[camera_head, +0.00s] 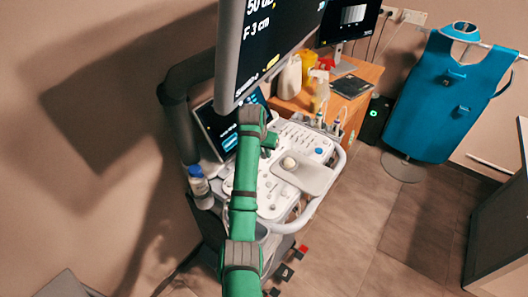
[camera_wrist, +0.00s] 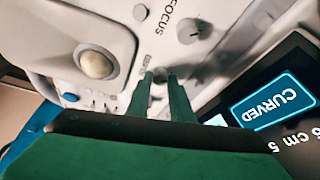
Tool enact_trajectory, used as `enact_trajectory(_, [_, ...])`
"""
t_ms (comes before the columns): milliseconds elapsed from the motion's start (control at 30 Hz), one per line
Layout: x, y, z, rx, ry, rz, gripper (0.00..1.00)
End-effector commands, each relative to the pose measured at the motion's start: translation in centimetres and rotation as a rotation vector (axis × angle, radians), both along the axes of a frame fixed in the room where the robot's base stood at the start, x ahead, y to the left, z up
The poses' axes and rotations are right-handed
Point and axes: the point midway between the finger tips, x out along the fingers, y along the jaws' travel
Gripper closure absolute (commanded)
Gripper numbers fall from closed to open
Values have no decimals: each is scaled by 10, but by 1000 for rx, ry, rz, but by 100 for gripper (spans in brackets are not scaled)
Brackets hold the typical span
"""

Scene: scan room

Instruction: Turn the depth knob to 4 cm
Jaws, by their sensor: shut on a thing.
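The depth knob (camera_wrist: 159,77) is a small dark knob on the pale console panel, beside a small printed label that is hard to read. My gripper (camera_wrist: 162,74) is shut on it, one dark green finger on each side. The fingers hide most of the knob, and its pointer cannot be made out. In the camera_head view my green arm reaches over the console (camera_head: 322,215) and covers the knob. The large monitor (camera_head: 270,45) shows "F 3 cm", with the line above cut off. The touch screen (camera_wrist: 285,105) shows "CURVED" and a partial "cm" reading, turned over.
The focus knob (camera_wrist: 194,28) stands close to my fingers. A trackball (camera_wrist: 97,65) lies to the left. A bottle with a blue cap (camera_head: 198,181) is at the console's left side. A blue apron (camera_head: 450,90) hangs at right; the floor before it is clear.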

Motion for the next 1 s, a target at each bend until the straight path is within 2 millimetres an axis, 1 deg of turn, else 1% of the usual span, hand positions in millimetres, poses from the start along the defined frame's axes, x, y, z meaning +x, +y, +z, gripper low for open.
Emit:
enact_trajectory(400, [-1,-4,0,-1,0,323,100])
enact_trajectory(600, [-1,-5,0,-1,1,457,100])
enact_trajectory(800, [-1,-5,0,1,1,548,100])
enact_trajectory(1000, [0,-5,0,0,1,592,100])
